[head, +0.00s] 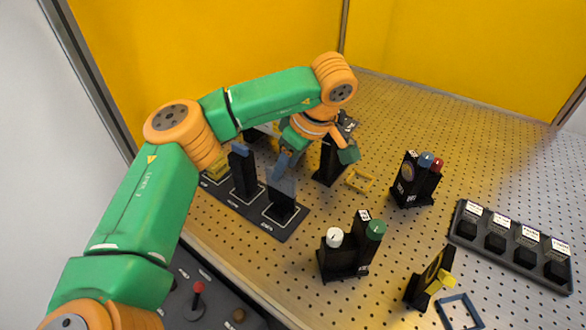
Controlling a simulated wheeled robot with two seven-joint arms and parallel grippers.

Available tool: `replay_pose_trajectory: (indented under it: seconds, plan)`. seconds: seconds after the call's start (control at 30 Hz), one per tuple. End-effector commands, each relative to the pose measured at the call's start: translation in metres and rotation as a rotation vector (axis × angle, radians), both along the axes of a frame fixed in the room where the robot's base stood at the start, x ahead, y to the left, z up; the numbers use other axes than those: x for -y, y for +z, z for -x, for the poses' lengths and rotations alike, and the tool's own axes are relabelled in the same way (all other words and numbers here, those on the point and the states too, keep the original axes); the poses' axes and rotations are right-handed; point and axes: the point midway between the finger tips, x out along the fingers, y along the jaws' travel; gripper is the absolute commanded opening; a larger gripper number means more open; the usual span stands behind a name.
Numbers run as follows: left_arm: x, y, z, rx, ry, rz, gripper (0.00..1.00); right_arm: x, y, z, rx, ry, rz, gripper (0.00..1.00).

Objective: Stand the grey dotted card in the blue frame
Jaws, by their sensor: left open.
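A blue square frame (452,297) lies on the perforated table at the lower right, partly cut off by the picture's bottom edge. I cannot clearly make out the grey dotted card. A small greyish, speckled piece (347,122) shows just behind my left gripper at the top of a black stand (329,163), but I cannot tell whether it is the card. My left gripper (316,160) is open, its fingers spread above the black rack and beside that stand. A blue-grey plate (283,188) stands upright in the rack below the left finger. My right gripper is not in view.
The black rack (262,222) holds several upright pieces. A yellow frame (360,180) lies right of the black stand. Black units with knobs (345,258) and coloured caps (415,182) stand on the table. A black slotted tray (510,245) is at right. The far table is clear.

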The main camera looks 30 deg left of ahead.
Motion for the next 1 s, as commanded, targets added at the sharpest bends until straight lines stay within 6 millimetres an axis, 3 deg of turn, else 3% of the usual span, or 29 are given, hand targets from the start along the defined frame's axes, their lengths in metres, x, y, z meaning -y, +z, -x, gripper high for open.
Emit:
replay_pose_trajectory:
  seconds: [0.03, 0.17, 0.33, 0.43, 0.7, 1.0]
  plan:
    - [0.0, -0.011, 0.0, 0.0, 0.0, 0.0, 0.49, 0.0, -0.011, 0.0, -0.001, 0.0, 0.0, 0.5]
    - [0.0, -0.022, 0.0, 0.0, 0.0, 0.0, 0.49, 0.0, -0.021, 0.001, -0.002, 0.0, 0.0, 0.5]
    - [-0.002, -0.03, 0.0, -0.003, 0.0, 0.001, 0.49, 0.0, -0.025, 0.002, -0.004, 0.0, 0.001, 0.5]
    - [-0.008, -0.047, 0.0, -0.006, 0.0, 0.003, 0.49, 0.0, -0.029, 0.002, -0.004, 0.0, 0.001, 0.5]
    - [-0.025, -0.082, -0.001, -0.002, 0.002, 0.0, 0.49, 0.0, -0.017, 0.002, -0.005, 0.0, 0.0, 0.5]
    - [-0.027, -0.088, -0.002, 0.0, 0.001, 0.0, 0.49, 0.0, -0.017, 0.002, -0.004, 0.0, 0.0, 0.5]
